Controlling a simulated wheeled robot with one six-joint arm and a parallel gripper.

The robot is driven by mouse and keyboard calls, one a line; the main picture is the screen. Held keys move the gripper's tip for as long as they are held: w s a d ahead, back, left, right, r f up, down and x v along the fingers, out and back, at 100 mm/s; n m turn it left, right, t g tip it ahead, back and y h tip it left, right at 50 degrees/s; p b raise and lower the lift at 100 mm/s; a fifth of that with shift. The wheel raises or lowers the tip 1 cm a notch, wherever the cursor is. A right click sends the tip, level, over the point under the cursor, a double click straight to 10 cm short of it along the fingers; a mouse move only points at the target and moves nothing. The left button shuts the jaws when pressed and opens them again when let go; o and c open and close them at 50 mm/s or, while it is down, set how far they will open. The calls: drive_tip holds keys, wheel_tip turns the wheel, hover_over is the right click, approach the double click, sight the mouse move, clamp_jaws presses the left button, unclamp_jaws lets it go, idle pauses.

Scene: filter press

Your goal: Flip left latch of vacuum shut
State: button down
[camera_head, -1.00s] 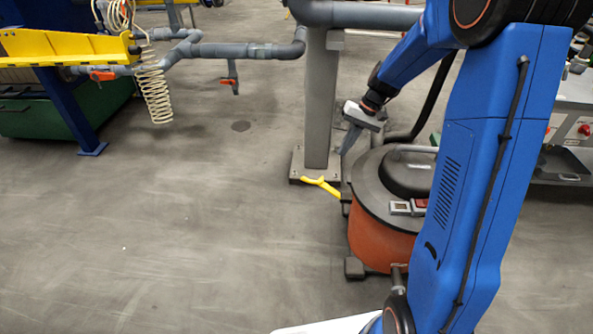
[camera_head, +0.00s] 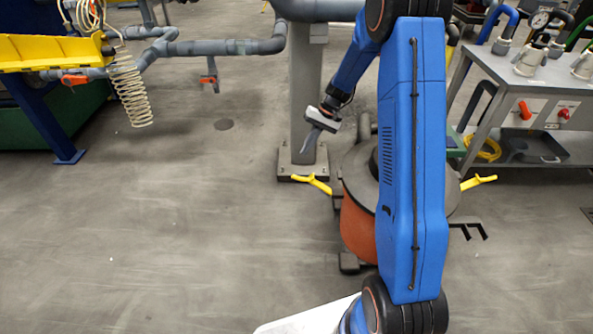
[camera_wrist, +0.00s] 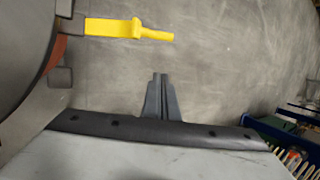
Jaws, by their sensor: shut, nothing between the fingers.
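The vacuum (camera_head: 357,222) is an orange-red drum with a dark grey lid, mostly hidden behind my blue arm. Its left latch (camera_head: 313,183) is yellow and sticks outward from the drum's left side. In the wrist view the yellow latch (camera_wrist: 130,28) points right from the drum's edge. A second yellow latch (camera_head: 478,182) sticks out on the drum's right side. My gripper (camera_head: 308,150) is shut and empty, pointing down above the left latch and apart from it. In the wrist view my gripper (camera_wrist: 160,76) sits below the latch with clear floor between them.
A grey pillar (camera_head: 305,90) on a base plate stands right behind the left latch. A grey pump cart (camera_head: 520,90) is at the right. Pipes and a coiled hose (camera_head: 130,90) are at the left. The floor at left front is clear.

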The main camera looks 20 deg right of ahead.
sight(313, 183)
drive_tip(key=x, duration=1)
drive_tip(key=shift+s+r, duration=0.5)
drive_tip(key=shift+s, duration=0.4)
drive_tip(key=shift+s+r, duration=0.5)
drive_tip(key=shift+s, duration=0.35)
drive_tip(key=shift+r, duration=0.1)
